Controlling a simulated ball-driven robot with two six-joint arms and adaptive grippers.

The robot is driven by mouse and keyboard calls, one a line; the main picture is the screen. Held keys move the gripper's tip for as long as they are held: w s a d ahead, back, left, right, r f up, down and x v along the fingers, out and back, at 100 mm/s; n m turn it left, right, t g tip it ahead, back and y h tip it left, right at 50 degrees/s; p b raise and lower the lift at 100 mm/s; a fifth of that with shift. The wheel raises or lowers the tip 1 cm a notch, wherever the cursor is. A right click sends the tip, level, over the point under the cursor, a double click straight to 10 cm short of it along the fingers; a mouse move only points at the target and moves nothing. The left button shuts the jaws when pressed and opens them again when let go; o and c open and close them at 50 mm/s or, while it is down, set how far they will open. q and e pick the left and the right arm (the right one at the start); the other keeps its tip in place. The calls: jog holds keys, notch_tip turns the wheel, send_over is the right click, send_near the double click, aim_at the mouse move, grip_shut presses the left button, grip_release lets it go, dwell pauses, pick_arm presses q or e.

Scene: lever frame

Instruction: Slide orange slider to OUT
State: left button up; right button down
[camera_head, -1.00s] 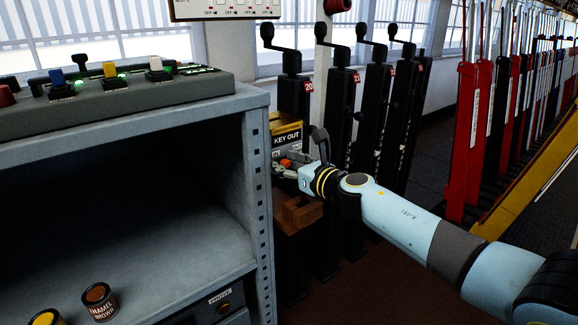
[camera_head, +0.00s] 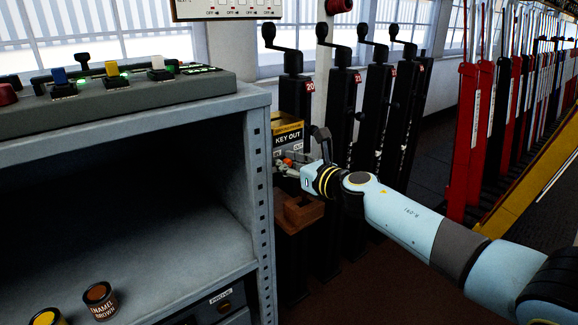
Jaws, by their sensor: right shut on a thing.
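The orange slider (camera_head: 288,162) is a small orange piece on the front of a box with a yellow-and-black "KEY OUT" sign (camera_head: 287,138). The box stands just right of the grey shelf's side post. My right gripper (camera_head: 290,168) reaches in from the right and is shut on the orange slider. Its fingers and wrist hide part of the slider and its track. Small "IN" and "OUT" lettering sits below the sign, partly covered. My left gripper is not in view.
A grey metal shelf (camera_head: 258,190) fills the left, with a button console (camera_head: 120,95) on top and paint tins inside. Black levers (camera_head: 293,95) stand behind my right arm. A brown wooden bracket (camera_head: 300,212) sits below the gripper. Red levers (camera_head: 466,130) line the right.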

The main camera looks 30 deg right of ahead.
jog(key=shift+w+d+r+b, duration=0.15)
jog(key=shift+d+b, duration=0.25)
jog(key=shift+d, duration=0.7)
jog(key=shift+w+d+r+b, duration=0.15)
jog(key=shift+d+b, duration=0.2)
jog(key=shift+d, duration=0.75)
jog(key=c, duration=1.4)
grip_release()
jog(key=shift+d+f, duration=0.1)
jog(key=shift+d, duration=0.05)
jog(key=shift+o, duration=0.2)
jog(key=shift+s+p, duration=0.35)
jog(key=shift+s, duration=2.6)
